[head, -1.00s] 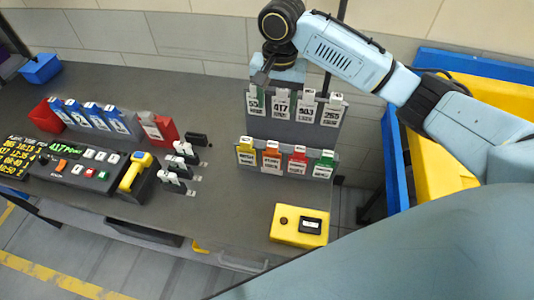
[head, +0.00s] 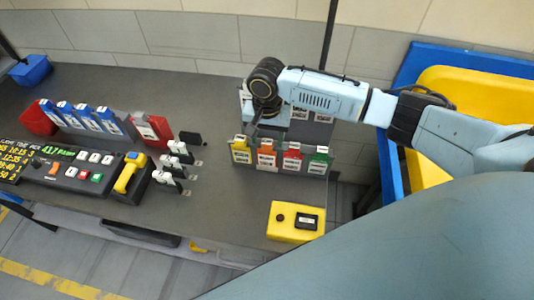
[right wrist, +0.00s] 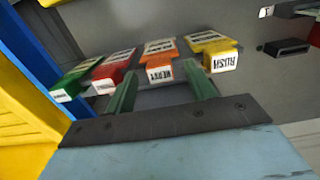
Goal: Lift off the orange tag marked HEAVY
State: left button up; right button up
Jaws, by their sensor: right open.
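The orange tag (head: 266,155) hangs in the front row of the dark rack, between a yellow tag (head: 240,151) and a red tag (head: 291,158). In the right wrist view the orange tag (right wrist: 160,47) has a white end label reading HEAVY. My right gripper (right wrist: 161,80) is open, its two green fingers apart on either side of the line to the orange tag's labelled end. I cannot tell whether they touch it. In the head view my right gripper (head: 254,133) hangs just above the yellow and orange tags, largely hidden by its wrist. My left gripper is out of view.
A green tag (head: 318,161) hangs at the row's right end. The yellow tag (right wrist: 209,42) reads RUSH. A yellow box with buttons (head: 293,222) stands in front of the rack. White-topped pieces (head: 172,160) stand left. Blue and yellow bins (head: 425,68) are at right.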

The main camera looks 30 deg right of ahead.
jog(key=shift+f, duration=0.35)
grip_shut()
jog(key=shift+r, duration=0.15)
jog(key=shift+s+a+r, duration=0.1)
jog(key=shift+r, duration=0.05)
notch_tip(320, 180, up, 7)
jog(key=shift+s+a+f, duration=0.1)
jog(key=s+a, duration=1.1)
jog(key=s, duration=0.4)
jog(key=shift+s+a+f, duration=0.15)
jog(key=shift+s+a, duration=0.15)
jog(key=shift+a, duration=0.05)
